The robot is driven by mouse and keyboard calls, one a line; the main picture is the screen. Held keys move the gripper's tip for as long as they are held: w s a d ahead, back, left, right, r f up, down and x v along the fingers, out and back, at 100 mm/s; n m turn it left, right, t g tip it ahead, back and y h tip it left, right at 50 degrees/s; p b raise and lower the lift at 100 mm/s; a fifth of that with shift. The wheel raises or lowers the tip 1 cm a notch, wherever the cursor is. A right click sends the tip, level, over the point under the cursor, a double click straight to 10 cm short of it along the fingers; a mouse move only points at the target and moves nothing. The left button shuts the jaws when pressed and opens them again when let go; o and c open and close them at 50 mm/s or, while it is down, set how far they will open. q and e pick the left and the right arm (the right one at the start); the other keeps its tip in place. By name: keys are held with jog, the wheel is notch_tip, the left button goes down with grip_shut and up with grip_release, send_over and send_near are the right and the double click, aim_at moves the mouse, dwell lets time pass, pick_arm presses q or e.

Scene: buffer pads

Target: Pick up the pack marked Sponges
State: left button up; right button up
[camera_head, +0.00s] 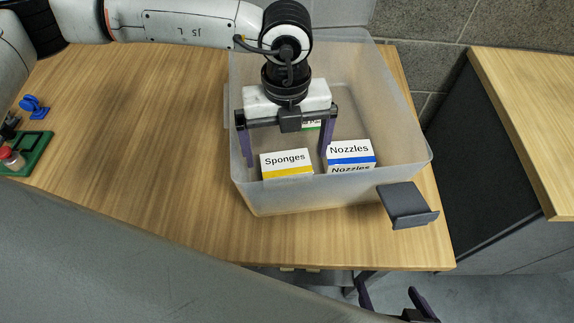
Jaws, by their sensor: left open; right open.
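The pack marked Sponges (287,164), a white box with a yellow stripe, sits near the front wall inside a translucent bin (405,130). My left gripper (286,160) reaches down into the bin over the pack. Its fingers are spread wide, one on each side of the pack as seen from above. I cannot tell how far the fingertips are above the bin floor. My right gripper (386,286) is low at the bottom edge, below the table front, with its fingers apart and empty.
A Nozzles pack (351,154) with a blue stripe sits right of the Sponges pack, near the right finger. A green-striped pack (312,125) is partly hidden behind the gripper. A dark bracket (406,203) is at the bin's front right. The table's middle left is clear.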

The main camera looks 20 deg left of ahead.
aim_at(286, 162)
pick_arm(q)
jog(key=shift+a+f+p, duration=0.1)
jog(key=shift+f+p, duration=0.25)
jog(key=shift+f, duration=2.05)
jog(key=shift+r, duration=0.1)
jog(key=c, duration=1.2)
